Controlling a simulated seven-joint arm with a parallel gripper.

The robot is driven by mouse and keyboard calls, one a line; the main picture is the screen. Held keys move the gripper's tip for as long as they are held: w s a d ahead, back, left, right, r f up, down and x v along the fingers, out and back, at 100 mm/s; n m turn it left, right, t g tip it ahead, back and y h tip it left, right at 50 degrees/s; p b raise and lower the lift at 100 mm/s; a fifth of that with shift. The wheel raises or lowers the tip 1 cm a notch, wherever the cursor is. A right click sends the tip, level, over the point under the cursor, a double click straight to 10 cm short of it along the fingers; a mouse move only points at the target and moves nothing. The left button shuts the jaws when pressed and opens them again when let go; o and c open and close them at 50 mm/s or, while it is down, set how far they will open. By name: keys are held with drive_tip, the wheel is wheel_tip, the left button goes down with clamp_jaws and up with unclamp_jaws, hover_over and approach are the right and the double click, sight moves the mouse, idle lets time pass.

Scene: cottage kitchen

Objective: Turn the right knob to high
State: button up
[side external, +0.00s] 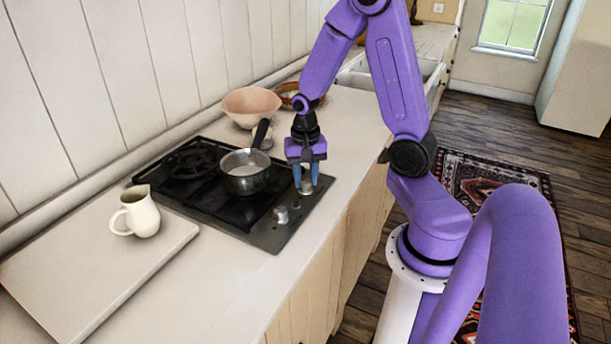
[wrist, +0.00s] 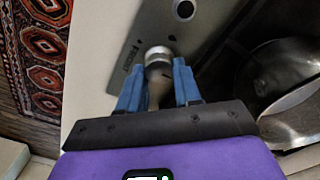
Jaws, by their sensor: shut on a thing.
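The right knob is a small silver cylinder (side external: 306,187) on the front strip of the black hob, at its far end in the side view. My gripper (side external: 305,180) is lowered over it from above. In the wrist view the knob (wrist: 157,58) stands between the two blue fingertips of my gripper (wrist: 159,85), which are shut on it. The fingers hide part of its sides, and I cannot tell its setting. A second silver knob (side external: 281,214) sits on the same strip, nearer the camera and apart from my gripper.
A steel saucepan (side external: 246,180) with a dark handle stands on the hob (side external: 215,208) close beside my gripper. A pinkish bowl (side external: 251,105) and another bowl (side external: 287,90) stand behind. A cream jug (side external: 140,214) sits on a pale board (side external: 75,290). The near right counter is clear.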

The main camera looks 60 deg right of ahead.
sight(304, 181)
drive_tip(key=n, duration=0.8)
drive_tip(key=shift+w+a+n, duration=0.1)
drive_tip(key=shift+n, duration=0.2)
drive_tip(key=n, duration=0.4)
drive_tip(key=shift+a+n, duration=0.1)
drive_tip(key=shift+n, duration=2)
drive_tip(key=o, duration=0.8)
drive_tip(key=shift+c, duration=0.2)
drive_tip(key=shift+r, duration=0.2)
wheel_tip(304, 181, up, 17)
